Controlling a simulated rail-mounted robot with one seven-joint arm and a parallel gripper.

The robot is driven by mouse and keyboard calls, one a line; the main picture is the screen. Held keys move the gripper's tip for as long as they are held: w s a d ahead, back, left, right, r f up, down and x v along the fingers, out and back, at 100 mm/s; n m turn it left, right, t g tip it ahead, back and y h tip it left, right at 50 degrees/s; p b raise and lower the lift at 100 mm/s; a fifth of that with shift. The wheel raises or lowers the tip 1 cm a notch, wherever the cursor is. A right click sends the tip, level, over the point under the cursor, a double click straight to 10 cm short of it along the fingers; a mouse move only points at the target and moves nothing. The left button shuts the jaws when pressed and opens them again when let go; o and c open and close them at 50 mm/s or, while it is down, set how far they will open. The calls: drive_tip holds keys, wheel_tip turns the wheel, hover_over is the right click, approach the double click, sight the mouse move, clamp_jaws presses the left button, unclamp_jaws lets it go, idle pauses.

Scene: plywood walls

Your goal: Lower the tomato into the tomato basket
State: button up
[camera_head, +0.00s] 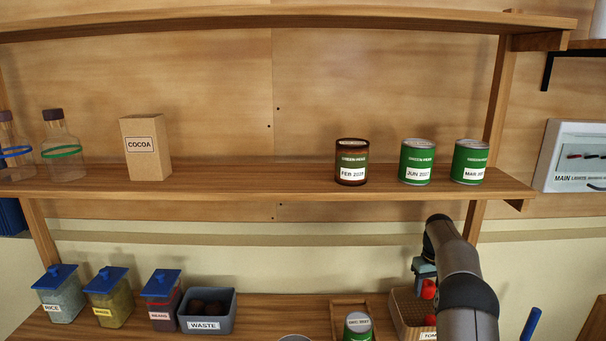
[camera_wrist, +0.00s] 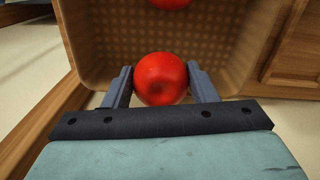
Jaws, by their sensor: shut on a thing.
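My gripper (camera_wrist: 161,88) is shut on a red tomato (camera_wrist: 160,78), one finger on each side. The held tomato is in front of the basket's tan patterned interior in the wrist view, close to the near edge. The basket (camera_wrist: 235,55) also shows in the head view (camera_head: 404,318) at the lower right, partly hidden by my arm. Another red tomato (camera_wrist: 171,3) is cut off at the top edge of the wrist view. In the head view the gripper (camera_head: 426,278) points down at the basket, with red showing below it. I cannot tell the tomato's exact height.
A wooden box (camera_head: 337,316) holding a green can (camera_head: 358,327) stands left of the basket. Further left are a grey waste bin (camera_head: 220,322) and several blue-lidded jars. The shelf (camera_head: 250,184) above carries cans, a cocoa box (camera_head: 146,148) and bottles.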

drive_tip(key=shift+f, duration=0.6)
idle(0.3)
drive_tip(key=o, duration=0.8)
drive_tip(key=shift+c, duration=0.2)
